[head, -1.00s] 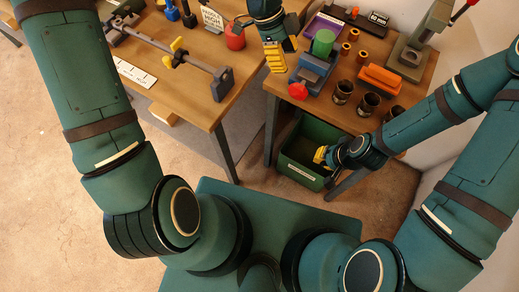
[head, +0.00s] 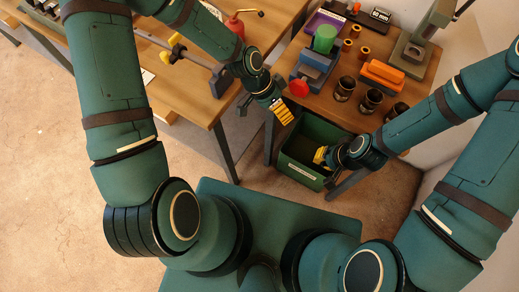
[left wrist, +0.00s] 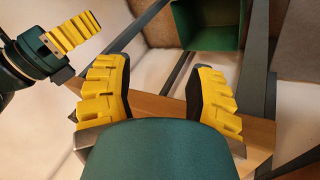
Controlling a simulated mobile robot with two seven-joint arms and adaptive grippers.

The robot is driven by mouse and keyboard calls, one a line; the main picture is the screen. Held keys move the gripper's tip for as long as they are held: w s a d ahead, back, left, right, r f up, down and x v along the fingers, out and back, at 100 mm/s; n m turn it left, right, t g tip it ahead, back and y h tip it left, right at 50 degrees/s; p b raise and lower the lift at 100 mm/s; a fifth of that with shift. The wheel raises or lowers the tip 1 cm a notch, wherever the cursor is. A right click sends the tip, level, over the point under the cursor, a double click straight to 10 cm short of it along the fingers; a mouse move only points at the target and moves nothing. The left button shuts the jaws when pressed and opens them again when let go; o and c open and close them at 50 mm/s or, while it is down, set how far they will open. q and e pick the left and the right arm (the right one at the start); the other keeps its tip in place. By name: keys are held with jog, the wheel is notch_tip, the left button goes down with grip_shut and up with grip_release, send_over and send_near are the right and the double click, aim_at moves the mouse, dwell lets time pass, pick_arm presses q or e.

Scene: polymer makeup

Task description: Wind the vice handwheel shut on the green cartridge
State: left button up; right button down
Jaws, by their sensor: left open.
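A blue vice (head: 313,68) stands on the right-hand wooden table. A green cartridge (head: 325,39) stands upright at the vice; the jaw contact cannot be made out. The red handwheel (head: 299,88) is on the vice's near left side. My left gripper (head: 283,110) is open and apart from the handwheel, below and left of it, near the table's front left corner. In the left wrist view its yellow fingers (left wrist: 160,70) are spread with nothing between them. My right gripper (head: 321,155) is over the green bin, its opening unclear; it also shows in the left wrist view (left wrist: 70,32).
The green bin (head: 290,166) stands on the floor below the table's front edge. Dark cups (head: 370,100), an orange block (head: 383,75) and a press (head: 428,35) are right of the vice. Another wooden table (head: 205,101) is at the left, across a narrow gap.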

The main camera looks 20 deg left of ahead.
pick_arm(q)
jog(key=s+a+f+n+t+y+b, duration=0.1)
jog(key=s+a+f+n+b, duration=0.1)
jog(key=f+n, duration=0.3)
jog(key=s+a+f+n+t+y+b, duration=0.1)
jog(key=s+a+f+n+b, duration=0.1)
jog(key=s+f+n+b, duration=0.3)
jog(key=shift+s+f, duration=0.2)
jog(key=shift+f, duration=2)
